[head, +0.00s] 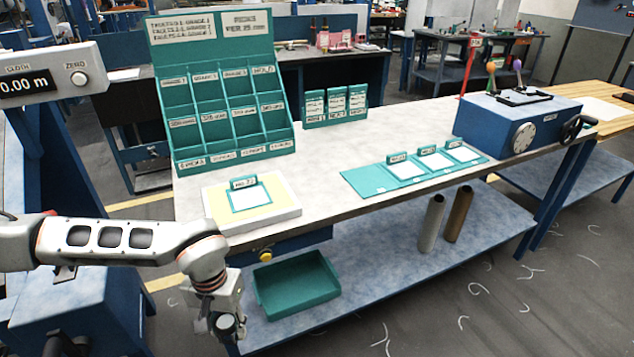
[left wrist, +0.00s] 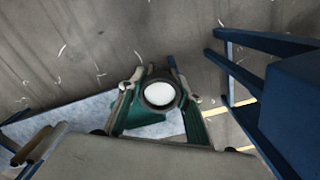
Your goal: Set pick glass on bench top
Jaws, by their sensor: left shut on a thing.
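My left gripper (head: 226,318) hangs pointing down in front of the bench's near left corner, below the level of the bench top (head: 330,160). It is shut on the pick glass (head: 227,322), a small dark round piece. In the left wrist view the pick glass (left wrist: 159,94) shows as a dark ring with a white face between the two fingers (left wrist: 157,78). The pick glass is apart from the bench top. My right gripper is out of view.
A pale board with a framed card (head: 285,212) lies at the bench's near left corner. A teal pigeonhole rack (head: 222,112), teal card mat (head: 365,181) and blue machine (head: 500,125) also stand on it. The middle is clear. A teal tray (head: 297,285) sits on the lower shelf.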

